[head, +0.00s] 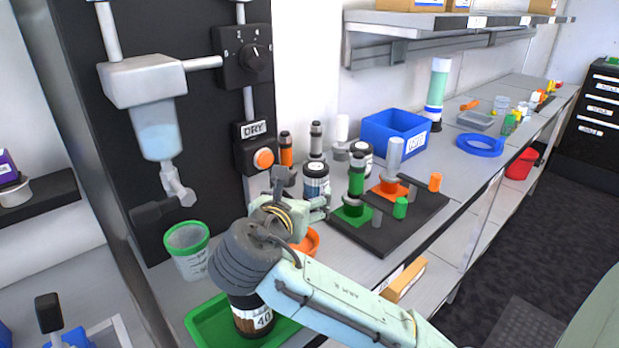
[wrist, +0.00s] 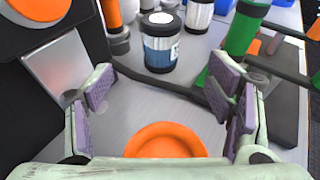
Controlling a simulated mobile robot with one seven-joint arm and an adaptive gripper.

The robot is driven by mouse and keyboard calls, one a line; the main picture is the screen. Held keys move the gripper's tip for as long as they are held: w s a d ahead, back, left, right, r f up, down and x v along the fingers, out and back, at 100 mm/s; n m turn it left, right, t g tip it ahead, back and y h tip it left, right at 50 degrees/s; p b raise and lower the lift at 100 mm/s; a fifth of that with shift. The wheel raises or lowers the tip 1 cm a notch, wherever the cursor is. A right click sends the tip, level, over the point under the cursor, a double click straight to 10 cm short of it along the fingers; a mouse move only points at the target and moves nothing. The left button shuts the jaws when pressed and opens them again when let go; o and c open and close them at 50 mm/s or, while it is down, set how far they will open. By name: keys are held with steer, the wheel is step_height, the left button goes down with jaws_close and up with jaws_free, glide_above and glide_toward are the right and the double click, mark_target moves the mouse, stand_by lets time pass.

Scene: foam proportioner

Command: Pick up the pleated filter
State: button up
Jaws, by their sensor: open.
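A short cylinder with dark ends, a blue band and a white label (wrist: 161,45) stands upright ahead of my gripper in the wrist view. It also shows behind my gripper in the head view (head: 316,184). A similar dark-capped cylinder (wrist: 198,13) stands behind it. My gripper (wrist: 163,98) is open and empty, its pads wide apart above the bench. The gripper also shows in the head view (head: 298,198), short of the cylinder.
An orange dish (wrist: 165,141) lies below my gripper. A black stand with green and orange fittings (head: 385,225) is to the right. The dark panel with a dry button (head: 264,158) is at left. A blue bin (head: 394,135) stands behind; a green tray (head: 205,325) is in front.

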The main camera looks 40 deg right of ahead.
mark_target(315, 168)
steer(key=w+d, duration=0.1)
steer(key=d, duration=0.1)
steer(key=w+d+p, duration=0.1)
steer(key=w+d, duration=0.1)
steer(key=w+d+p, duration=0.1)
steer(key=w+d, duration=0.1)
steer(key=shift+d, duration=0.3)
steer(key=x, duration=0.1)
steer(key=p+x, duration=0.1)
steer(key=x, duration=0.1)
steer(key=p+x, duration=0.1)
steer(key=shift+w+d+r, duration=0.25)
steer(key=shift+d+r, duration=0.05)
steer(key=shift+w+d+f, duration=0.15)
steer(key=shift+f, duration=0.05)
steer(key=shift+c, duration=0.4)
steer(key=c, duration=1.2)
